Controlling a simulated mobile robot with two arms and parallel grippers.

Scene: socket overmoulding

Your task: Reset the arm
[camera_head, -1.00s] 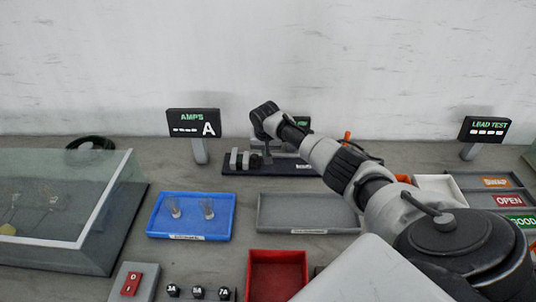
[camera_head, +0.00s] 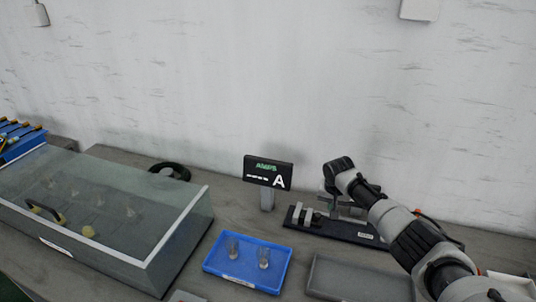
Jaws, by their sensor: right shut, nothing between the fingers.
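My right arm comes in from the lower right, and its gripper (camera_head: 332,190) is near the black fixture base (camera_head: 362,232) at the back of the bench. The gripper is shut with nothing seen in it. It is small and dark in this view, and whether it touches the fixture I cannot tell. My left gripper is not in view.
A blue tray (camera_head: 217,262) holds two clear pieces. A grey tray (camera_head: 335,284) lies to its right, partly behind my arm. A glass-topped case (camera_head: 165,242) fills the left. An AMPS display (camera_head: 268,172) stands behind the blue tray. Bare bench shows between the case and display.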

